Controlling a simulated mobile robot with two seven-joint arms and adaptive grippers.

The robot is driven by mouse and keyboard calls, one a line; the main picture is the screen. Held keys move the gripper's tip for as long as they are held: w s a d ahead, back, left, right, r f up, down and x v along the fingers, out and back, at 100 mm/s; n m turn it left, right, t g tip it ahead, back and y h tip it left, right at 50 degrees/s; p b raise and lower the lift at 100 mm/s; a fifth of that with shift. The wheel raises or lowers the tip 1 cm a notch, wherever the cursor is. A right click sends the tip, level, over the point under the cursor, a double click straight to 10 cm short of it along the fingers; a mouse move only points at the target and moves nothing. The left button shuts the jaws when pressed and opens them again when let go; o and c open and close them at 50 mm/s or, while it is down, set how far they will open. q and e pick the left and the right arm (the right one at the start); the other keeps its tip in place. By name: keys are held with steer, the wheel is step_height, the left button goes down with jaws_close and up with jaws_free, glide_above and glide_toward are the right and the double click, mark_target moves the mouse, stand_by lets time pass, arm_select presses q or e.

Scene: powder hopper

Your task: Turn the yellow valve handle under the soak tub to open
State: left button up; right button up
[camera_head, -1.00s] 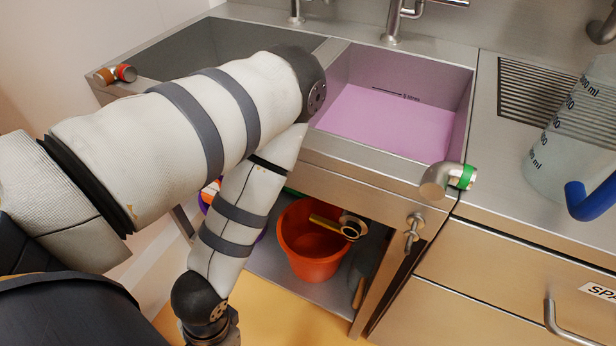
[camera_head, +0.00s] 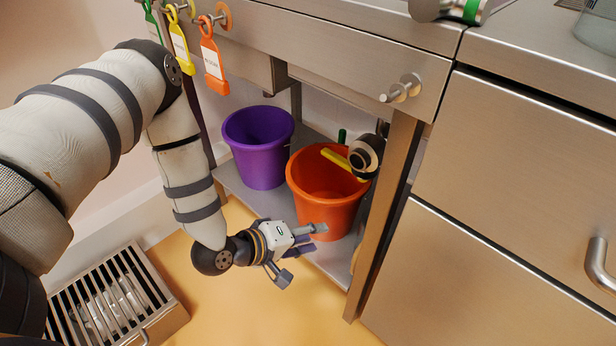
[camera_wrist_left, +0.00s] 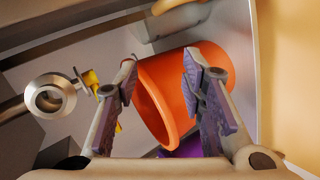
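The yellow valve handle (camera_head: 345,163) is a flat bar beside a round metal pipe end (camera_head: 366,155) under the tub, above the orange bucket (camera_head: 320,190). In the left wrist view the handle (camera_wrist_left: 92,82) shows left of the fingers, partly hidden by one of them, next to the pipe end (camera_wrist_left: 48,97). My left gripper (camera_head: 304,254) is open and empty, in front of and below the bucket's rim, apart from the handle. In the left wrist view the fingers (camera_wrist_left: 160,72) are spread, with the orange bucket beyond them. My right gripper is not in view.
A purple bucket (camera_head: 258,150) stands left of the orange one on the low shelf (camera_head: 250,196). A table leg (camera_head: 385,205) stands right of the valve. Green, yellow and orange tags (camera_head: 214,62) hang at upper left. A floor grate (camera_head: 115,300) lies at lower left.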

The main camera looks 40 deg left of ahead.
arm_select(q)
steer(key=w+a+n+t+b, duration=0.2)
steer(key=w+a+t+b, duration=0.1)
steer(key=w+a, duration=0.25)
steer(key=n+t+y+b, duration=0.2)
steer(key=t+b, duration=0.1)
steer(key=t, duration=0.1)
glide_toward(324, 156)
steer(key=shift+w+a, duration=0.15)
steer(key=shift+w, duration=1.1)
steer(key=shift+h, duration=0.3)
steer(key=w, duration=0.2)
steer(key=w+b, duration=0.1)
steer(key=w, duration=0.2)
steer(key=w+b, duration=0.1)
steer(key=w, duration=0.1)
steer(key=shift+w+d+r, duration=0.2)
steer(key=shift+w+d, duration=0.1)
steer(key=shift+d, duration=0.1)
steer(key=shift+w+r+n+b, duration=0.1)
steer(key=shift+w+n+b, duration=0.25)
steer(key=shift+w, duration=0.15)
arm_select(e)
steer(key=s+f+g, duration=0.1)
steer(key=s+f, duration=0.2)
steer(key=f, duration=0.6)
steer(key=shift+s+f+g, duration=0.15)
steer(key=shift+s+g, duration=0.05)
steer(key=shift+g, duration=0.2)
